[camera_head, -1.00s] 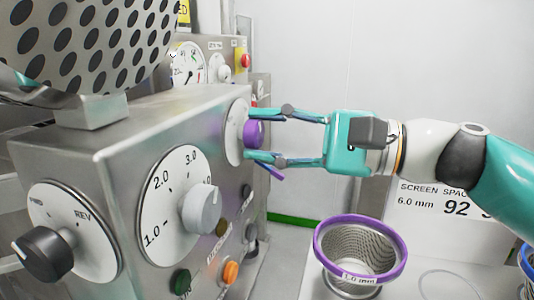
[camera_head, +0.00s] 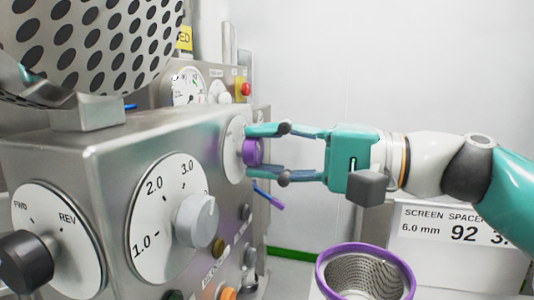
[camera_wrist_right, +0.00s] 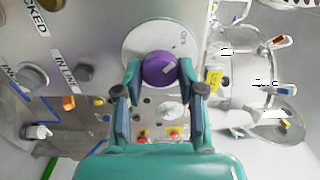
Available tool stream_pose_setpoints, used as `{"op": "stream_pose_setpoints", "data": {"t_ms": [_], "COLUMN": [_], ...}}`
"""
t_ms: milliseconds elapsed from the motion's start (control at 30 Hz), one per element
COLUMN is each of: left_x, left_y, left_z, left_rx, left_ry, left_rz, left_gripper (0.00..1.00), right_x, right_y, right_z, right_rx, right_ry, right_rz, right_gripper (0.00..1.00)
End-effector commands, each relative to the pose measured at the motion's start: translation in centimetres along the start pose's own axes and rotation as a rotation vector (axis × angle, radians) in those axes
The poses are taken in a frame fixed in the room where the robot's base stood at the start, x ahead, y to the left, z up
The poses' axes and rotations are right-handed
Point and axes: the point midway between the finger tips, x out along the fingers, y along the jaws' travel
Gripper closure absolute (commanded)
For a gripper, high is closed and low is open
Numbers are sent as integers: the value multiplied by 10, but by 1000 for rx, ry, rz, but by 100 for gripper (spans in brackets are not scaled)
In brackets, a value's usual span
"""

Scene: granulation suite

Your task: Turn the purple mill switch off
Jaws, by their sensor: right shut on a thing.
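The purple mill switch (camera_head: 256,152) is a round knob on a white dial plate (camera_head: 233,150) on the side of the steel control box. My right gripper (camera_head: 251,149) comes in from the right and is shut on it, one finger above and one below. In the right wrist view the purple knob (camera_wrist_right: 159,70) sits between the two fingertips, with a small pale mark on its face. Lettering on the plate beside it looks like "OFF". The fingers cover the knob's sides.
The box's near face carries a grey speed knob (camera_head: 196,221), a black FWD/REV knob (camera_head: 27,261) and small buttons. A perforated drum (camera_head: 95,45) hangs above. A purple-rimmed screen basket (camera_head: 366,250) stands below my right arm. A lettered sign (camera_head: 450,225) is behind it.

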Motion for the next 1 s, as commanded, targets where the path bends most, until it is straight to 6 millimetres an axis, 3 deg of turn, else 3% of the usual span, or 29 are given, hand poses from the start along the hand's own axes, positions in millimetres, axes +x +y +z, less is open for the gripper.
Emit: {"op": "stream_pose_setpoints", "data": {"t_ms": [167,200,333,733,1000], "left_x": [0,0,0,0,0], "left_y": [0,0,0,0,0], "left_z": [0,0,0,0,0], "left_rx": [0,0,0,0,0], "left_ry": [0,0,0,0,0], "left_rz": [0,0,0,0,0], "left_gripper": [100,100,100,100,100], "right_x": [1,1,1,-4,-43], "right_y": [5,5,4,2,2], "right_z": [1,1,1,0,-1], "right_rx": [0,0,1,1,1], "right_ry": [-7,-8,-7,-2,3], "right_rz": [12,12,10,4,4], "right_gripper": [96,58,36,36,36]}}
